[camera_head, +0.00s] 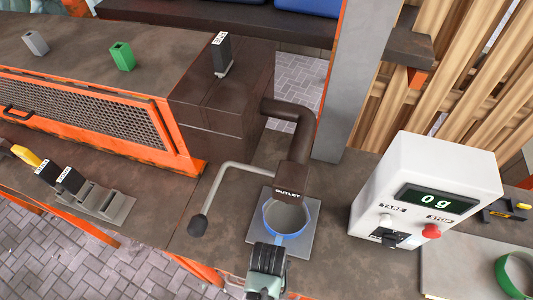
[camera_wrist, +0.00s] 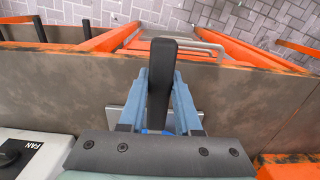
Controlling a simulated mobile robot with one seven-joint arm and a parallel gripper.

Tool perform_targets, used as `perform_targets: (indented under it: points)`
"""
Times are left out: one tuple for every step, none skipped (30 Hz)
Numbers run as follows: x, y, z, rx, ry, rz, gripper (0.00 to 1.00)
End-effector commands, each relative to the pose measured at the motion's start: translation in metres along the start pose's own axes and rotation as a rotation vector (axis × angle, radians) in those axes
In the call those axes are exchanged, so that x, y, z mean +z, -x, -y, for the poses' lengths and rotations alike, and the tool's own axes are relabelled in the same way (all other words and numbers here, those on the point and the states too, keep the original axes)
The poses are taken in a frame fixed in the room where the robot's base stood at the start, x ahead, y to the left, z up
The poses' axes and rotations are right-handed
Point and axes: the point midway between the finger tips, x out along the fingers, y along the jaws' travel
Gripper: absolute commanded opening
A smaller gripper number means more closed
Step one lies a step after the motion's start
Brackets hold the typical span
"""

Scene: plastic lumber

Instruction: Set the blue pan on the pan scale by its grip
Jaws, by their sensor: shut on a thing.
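The blue pan (camera_head: 291,235) shows its blue rim and grey inside right below the outlet (camera_head: 290,185), over a grey square plate (camera_head: 307,243). I cannot tell whether it touches that plate. My gripper (camera_head: 267,258) is at the pan's near side, shut on its grip. In the wrist view the black grip (camera_wrist: 160,85) lies between the fingers of my gripper (camera_wrist: 162,78), and the pan's bowl is mostly hidden. The pan scale's white box (camera_head: 420,185) stands to the right, reading 0 g. A flat grey platform (camera_head: 445,270) lies in front of it.
A green ring-shaped item (camera_head: 512,277) is at the platform's right side. A bent lever (camera_head: 215,195) with a dark knob is left of the outlet. A grey stepped rack (camera_head: 100,200) stands at the left. Bare tabletop lies between the plate and the white box.

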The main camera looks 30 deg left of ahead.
Motion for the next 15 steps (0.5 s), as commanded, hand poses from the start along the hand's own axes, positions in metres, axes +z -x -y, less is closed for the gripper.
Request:
perform_targets:
  points:
    - [-0.0012, -0.0028, 0.0001, 0.0, 0.0, -0.003, 0.0]
    - [-0.0012, -0.0036, 0.0001, 0.0, 0.0, -0.003, 0.0]
    - [-0.0012, -0.0043, 0.0001, 0.0, 0.0, -0.003, 0.0]
    - [-0.0013, -0.0047, 0.0001, 0.0, 0.0, -0.004, 0.0]
    - [-0.0012, -0.005, 0.0001, 0.0, 0.0, -0.004, 0.0]
    - [-0.0013, -0.0051, 0.0001, 0.0, 0.0, -0.004, 0.0]
    - [-0.0013, -0.0051, 0.0001, 0.0, 0.0, -0.004, 0.0]
    - [-0.0013, -0.0051, 0.0001, 0.0, 0.0, -0.004, 0.0]
    - [-0.0013, -0.005, 0.0001, 0.0, 0.0, -0.004, 0.0]
    - [-0.0013, -0.0049, 0.0001, 0.0, 0.0, -0.004, 0.0]
    - [-0.0013, -0.0049, 0.0001, 0.0, 0.0, -0.004, 0.0]
    - [-0.0013, -0.0049, 0.0001, 0.0, 0.0, -0.004, 0.0]
    - [-0.0013, -0.0049, 0.0001, 0.0, 0.0, -0.004, 0.0]
    - [-0.0013, -0.0049, 0.0001, 0.0, 0.0, -0.004, 0.36]
    - [-0.0012, -0.0049, 0.0001, 0.0, 0.0, -0.004, 0.43]
